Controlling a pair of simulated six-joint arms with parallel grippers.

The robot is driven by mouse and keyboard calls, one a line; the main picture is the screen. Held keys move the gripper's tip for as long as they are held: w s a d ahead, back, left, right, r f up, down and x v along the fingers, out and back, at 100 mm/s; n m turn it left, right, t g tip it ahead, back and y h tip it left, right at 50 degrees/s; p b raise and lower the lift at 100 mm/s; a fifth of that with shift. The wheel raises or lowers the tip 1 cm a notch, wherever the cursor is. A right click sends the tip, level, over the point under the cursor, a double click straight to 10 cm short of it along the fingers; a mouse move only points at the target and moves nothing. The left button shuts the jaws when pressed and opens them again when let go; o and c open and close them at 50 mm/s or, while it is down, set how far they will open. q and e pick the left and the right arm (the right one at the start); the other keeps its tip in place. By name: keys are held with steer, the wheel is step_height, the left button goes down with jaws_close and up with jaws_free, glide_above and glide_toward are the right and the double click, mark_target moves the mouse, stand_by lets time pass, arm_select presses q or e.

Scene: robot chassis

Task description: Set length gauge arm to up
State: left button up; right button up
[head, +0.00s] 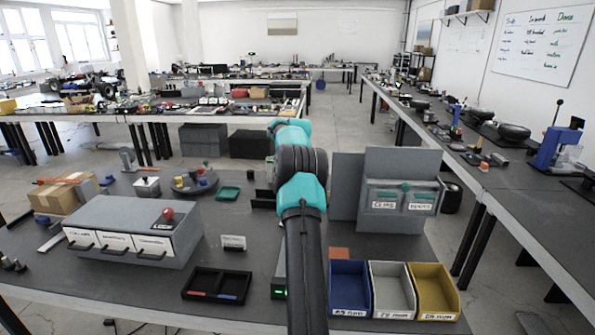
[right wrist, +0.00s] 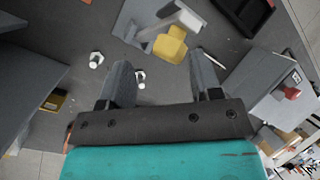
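In the right wrist view a grey device with a flat base and a pale lever-like arm (right wrist: 180,14) lies near the top, with a yellow block (right wrist: 171,44) beside it. It looks like the length gauge; whether its arm is up I cannot tell. In the head view my own arm hides most of that spot, and only a grey strip with a green light (head: 279,272) shows beside it. My right gripper (right wrist: 165,72) is open and empty above the table, short of the yellow block. My left gripper is not in view.
White bolt-like pieces (right wrist: 140,79) lie on the table below the right fingers. A grey drawer cabinet (head: 133,228) and a black tray (head: 217,285) stand left. A grey panel box (head: 400,190) and blue, white and yellow bins (head: 350,287) stand right.

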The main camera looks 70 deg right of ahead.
steer(key=shift+v, duration=2.4)
steer(key=shift+a, duration=0.1)
